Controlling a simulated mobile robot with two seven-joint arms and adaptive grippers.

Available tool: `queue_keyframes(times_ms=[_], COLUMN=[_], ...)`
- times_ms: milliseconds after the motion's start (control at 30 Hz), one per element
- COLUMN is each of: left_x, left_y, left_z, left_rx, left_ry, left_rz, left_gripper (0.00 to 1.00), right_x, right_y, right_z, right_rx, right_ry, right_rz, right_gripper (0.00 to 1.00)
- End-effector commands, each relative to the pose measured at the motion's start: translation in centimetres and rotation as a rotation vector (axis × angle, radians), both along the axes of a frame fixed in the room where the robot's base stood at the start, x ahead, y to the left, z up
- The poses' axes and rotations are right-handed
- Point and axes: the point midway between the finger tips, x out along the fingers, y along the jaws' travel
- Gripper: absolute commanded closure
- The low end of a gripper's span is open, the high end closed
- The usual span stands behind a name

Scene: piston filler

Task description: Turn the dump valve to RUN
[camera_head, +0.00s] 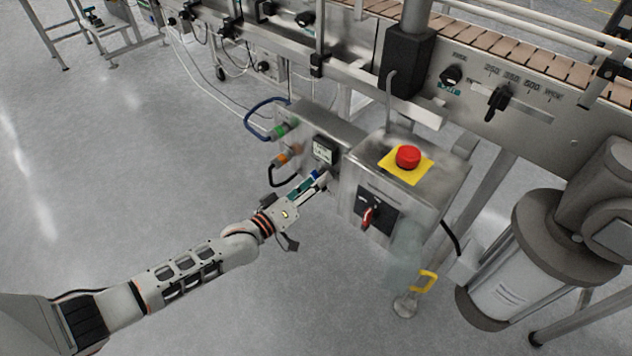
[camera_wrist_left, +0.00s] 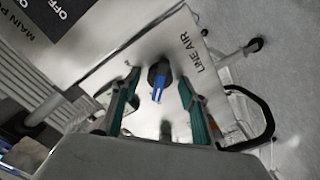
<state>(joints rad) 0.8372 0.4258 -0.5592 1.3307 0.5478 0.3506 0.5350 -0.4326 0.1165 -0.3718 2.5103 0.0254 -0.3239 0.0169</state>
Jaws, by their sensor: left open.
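In the left wrist view, a dark round valve knob with a blue handle (camera_wrist_left: 158,91) sits on a metal face beside the words LINE AIR. I take it for the dump valve; no RUN mark is readable. My left gripper (camera_wrist_left: 160,103) is open, its teal-padded fingers on either side of the blue handle with gaps showing. Whether the handle lies at fingertip depth is unclear. In the head view, my left gripper (camera_head: 317,180) reaches the lower left side of the metal control box, and its fingers partly hide the blue handle (camera_head: 313,174). My right gripper is out of view.
A red emergency button (camera_head: 408,157) on a yellow plate and a red-handled switch (camera_head: 369,214) are just right of the gripper.

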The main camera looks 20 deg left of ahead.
Motion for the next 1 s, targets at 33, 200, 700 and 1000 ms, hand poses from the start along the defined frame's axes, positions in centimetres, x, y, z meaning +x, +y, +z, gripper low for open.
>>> queue_keyframes(times_ms=[33, 200, 700, 1000], left_x=[0.04, 0.05, 0.04, 0.12], left_y=[-0.02, -0.02, -0.03, -0.05], left_z=[-0.01, 0.07, 0.16, 0.43], left_rx=[0.0, 0.001, 0.026, 0.182], left_ry=[0.0, -0.001, -0.011, -0.071], left_rz=[0.0, -0.001, 0.0, 0.001], left_gripper=[0.56, 0.56, 0.94, 0.94], right_x=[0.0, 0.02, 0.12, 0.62], right_y=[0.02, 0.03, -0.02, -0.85], right_z=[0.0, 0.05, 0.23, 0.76], right_rx=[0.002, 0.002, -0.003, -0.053], right_ry=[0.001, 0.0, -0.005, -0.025], right_rz=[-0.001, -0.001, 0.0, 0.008], right_gripper=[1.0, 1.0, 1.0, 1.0])
